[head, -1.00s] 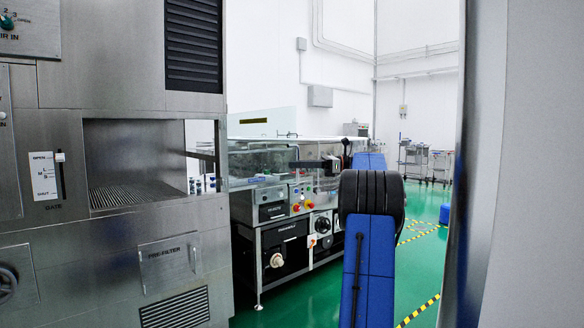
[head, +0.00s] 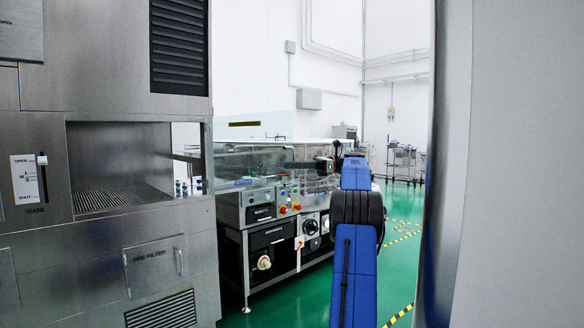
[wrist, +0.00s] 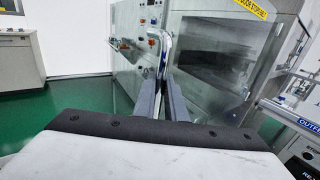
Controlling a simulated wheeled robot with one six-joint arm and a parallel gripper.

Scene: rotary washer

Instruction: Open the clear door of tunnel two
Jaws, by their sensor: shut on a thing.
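In the wrist view my gripper (wrist: 163,80) is shut on a curved chrome handle (wrist: 165,50), which rises from between its two dark fingers. A clear panel (wrist: 130,58) stands by the handle, with buttons and machine parts seen through or past it. To the right is a pale cabinet front with a dark window-like opening (wrist: 208,82) and a yellow label above. In the head view my gripper (head: 325,166) is small, at the right part of the clear-walled machine (head: 262,168). The handle is too small to make out there, and I cannot tell how far the door stands open.
A large steel cabinet (head: 150,225) fills the left of the head view. A grey upright surface (head: 510,170) stands close on the right. Green floor (head: 400,235) with yellow-black tape lies beyond my arm. A labelled machine (wrist: 300,130) stands at the wrist view's right edge.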

